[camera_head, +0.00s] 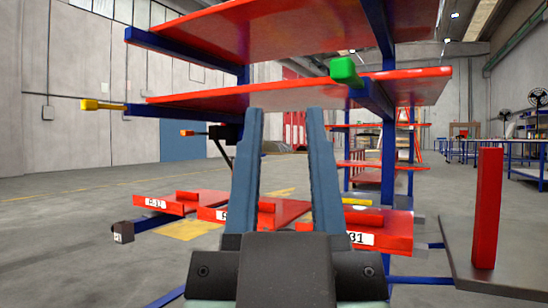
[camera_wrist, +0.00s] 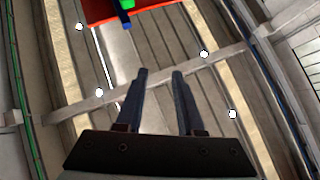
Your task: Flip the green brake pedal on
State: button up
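A green block (camera_head: 345,70), the only green piece on the rack and likely the brake pedal, sits on the near end of a blue bar (camera_head: 374,97) beside the middle red shelf. It also shows at the top edge of the wrist view (camera_wrist: 126,4), partly cut off. My gripper (camera_head: 285,112) points up and forward, with its two blue fingers apart and nothing between them. In the head view its fingertips are left of and lower than the green block. In the wrist view the fingertips (camera_wrist: 160,72) are below and right of it.
The middle red shelf (camera_head: 290,93) and upper red shelf (camera_head: 250,30) stand ahead. A yellow-tipped bar (camera_head: 103,105) sticks out at left. Low red trays (camera_head: 165,204) lie below. A red post (camera_head: 487,208) stands on a grey plate at right. Open floor is at left.

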jog(key=shift+r+p, duration=0.3)
jog(key=shift+c, duration=1.2)
notch_tip(320, 180, up, 32)
jog(key=p, duration=3.1)
jog(key=shift+f+p, duration=0.1)
jog(key=shift+p, duration=0.2)
grip_shut()
jog(key=shift+f, duration=0.1)
jog(key=shift+a, duration=0.1)
